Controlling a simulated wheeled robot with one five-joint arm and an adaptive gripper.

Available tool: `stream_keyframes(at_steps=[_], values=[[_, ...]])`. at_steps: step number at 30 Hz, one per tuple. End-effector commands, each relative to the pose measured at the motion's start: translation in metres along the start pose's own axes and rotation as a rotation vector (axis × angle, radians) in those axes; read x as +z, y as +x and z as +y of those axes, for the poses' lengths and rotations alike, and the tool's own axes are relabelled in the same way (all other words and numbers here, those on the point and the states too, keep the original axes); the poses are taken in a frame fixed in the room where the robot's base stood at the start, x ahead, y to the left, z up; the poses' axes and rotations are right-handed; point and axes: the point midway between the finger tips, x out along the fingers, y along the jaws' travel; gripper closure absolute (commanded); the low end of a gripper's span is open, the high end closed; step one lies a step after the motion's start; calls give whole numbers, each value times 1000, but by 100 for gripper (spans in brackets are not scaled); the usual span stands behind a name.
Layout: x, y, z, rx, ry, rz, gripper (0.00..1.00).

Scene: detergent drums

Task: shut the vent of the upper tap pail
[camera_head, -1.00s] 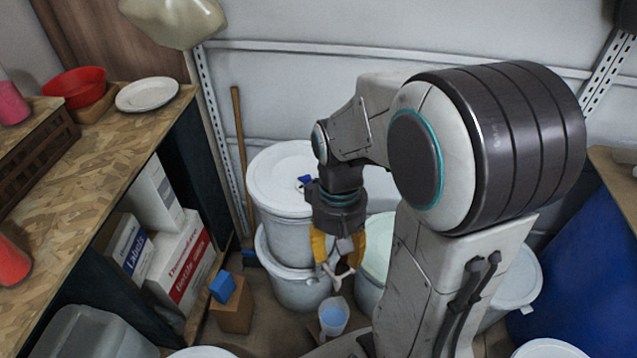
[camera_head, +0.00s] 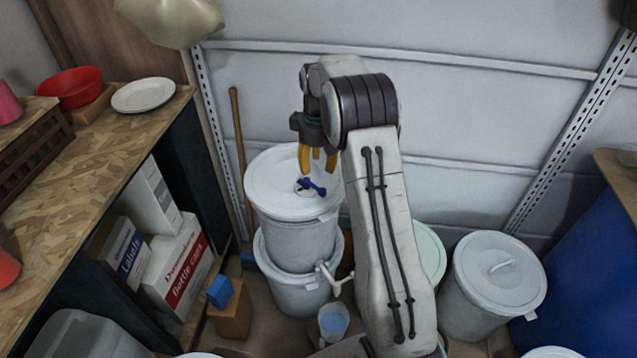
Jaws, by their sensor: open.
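Two white pails stand stacked against the back wall. The upper pail (camera_head: 290,232) has a white lid with a blue vent (camera_head: 312,187) on top, near the lid's middle. Whether the vent is open or shut is too small to tell. A pale tap (camera_head: 335,281) shows low at the right side of the stack, above a cup of blue liquid (camera_head: 333,320). My gripper (camera_head: 317,167) has yellow fingers pointing down over the lid, just above and behind the vent. It is open and looks empty. My arm hides the area right of the stack.
A wooden bench (camera_head: 75,165) with a red bowl (camera_head: 70,88) and a white plate (camera_head: 143,95) stands at left. A lidded white pail (camera_head: 492,285) and a blue drum (camera_head: 590,285) stand at right. A broom handle (camera_head: 240,150) leans behind the stack.

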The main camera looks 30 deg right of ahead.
Motion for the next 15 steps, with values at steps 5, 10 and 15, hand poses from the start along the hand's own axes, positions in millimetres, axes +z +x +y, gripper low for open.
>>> stream_keyframes(at_steps=[5, 10, 15], values=[[5, -3, -2, -14, -164, -26, 56], [7, -1, -3, -20, -238, -33, 56], [8, 13, -4, -21, -255, -35, 56]])
